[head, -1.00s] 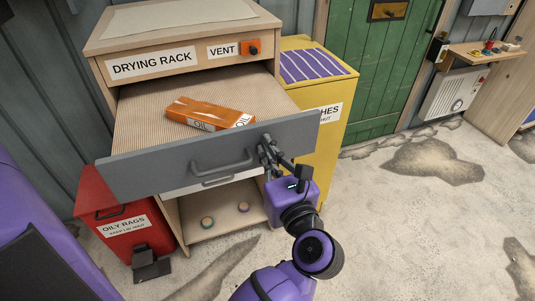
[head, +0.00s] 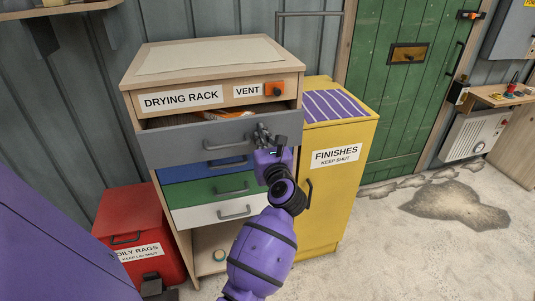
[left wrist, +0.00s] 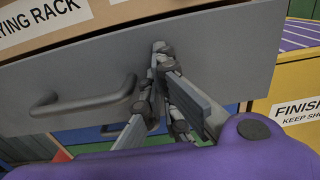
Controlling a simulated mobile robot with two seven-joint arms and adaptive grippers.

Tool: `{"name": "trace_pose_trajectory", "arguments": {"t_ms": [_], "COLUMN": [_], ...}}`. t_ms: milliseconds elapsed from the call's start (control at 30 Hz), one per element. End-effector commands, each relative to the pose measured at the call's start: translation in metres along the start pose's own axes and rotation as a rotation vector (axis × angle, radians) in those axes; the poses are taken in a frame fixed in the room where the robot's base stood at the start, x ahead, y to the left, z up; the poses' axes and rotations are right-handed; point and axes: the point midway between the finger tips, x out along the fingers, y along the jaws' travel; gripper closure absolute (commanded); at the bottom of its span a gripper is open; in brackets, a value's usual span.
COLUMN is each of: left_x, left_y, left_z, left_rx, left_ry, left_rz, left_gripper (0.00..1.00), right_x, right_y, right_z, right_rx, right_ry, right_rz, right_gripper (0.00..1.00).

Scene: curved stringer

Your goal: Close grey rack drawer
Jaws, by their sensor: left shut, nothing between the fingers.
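The grey drawer (head: 178,148) is the top drawer of the wooden drying rack (head: 295,82). It stands out a little, with a narrow gap above its front. Part of an orange packet (head: 205,118) shows inside. My left gripper (head: 262,133) is shut and empty, its fingertips against the drawer front, right of the grey handle (head: 228,146). The left wrist view shows the closed fingertips (left wrist: 160,48) at the grey front (left wrist: 220,65), with the handle to their left. My right gripper is not in view.
Blue (head: 185,172), green (head: 190,193) and white (head: 190,216) drawers sit below, apparently shut. A yellow finishes cabinet (head: 340,190) stands close on the right. A red oily-rags bin (head: 128,212) stands at the left. The floor at the right is open.

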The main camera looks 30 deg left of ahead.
Motion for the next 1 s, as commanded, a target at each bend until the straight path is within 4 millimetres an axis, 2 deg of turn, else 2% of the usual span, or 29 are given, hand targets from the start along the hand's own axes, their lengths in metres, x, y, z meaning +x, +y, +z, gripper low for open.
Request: {"name": "trace_pose_trajectory", "arguments": {"t_ms": [33,200,400,633,1000], "left_x": [0.013,0.045,0.068,0.077,0.078], "left_y": [-0.001,-0.001,0.0,-0.001,0.0], "left_z": [0.001,0.0,-0.001,-0.001,0.001], "left_rx": [0.0,0.001,0.001,0.0,0.0], "left_ry": [-0.001,0.0,0.001,0.0,-0.003], "left_rz": [0.0,0.0,0.0,-0.001,-0.001], "left_gripper": [1.0,1.0,1.0,1.0,1.0], "right_x": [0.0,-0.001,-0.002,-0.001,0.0], "right_y": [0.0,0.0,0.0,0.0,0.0], "right_z": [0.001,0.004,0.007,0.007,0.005], "right_rx": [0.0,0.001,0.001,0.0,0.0], "right_ry": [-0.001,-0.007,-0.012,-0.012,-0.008], "right_rz": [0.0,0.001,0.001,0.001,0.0], "right_gripper": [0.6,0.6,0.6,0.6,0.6]}}
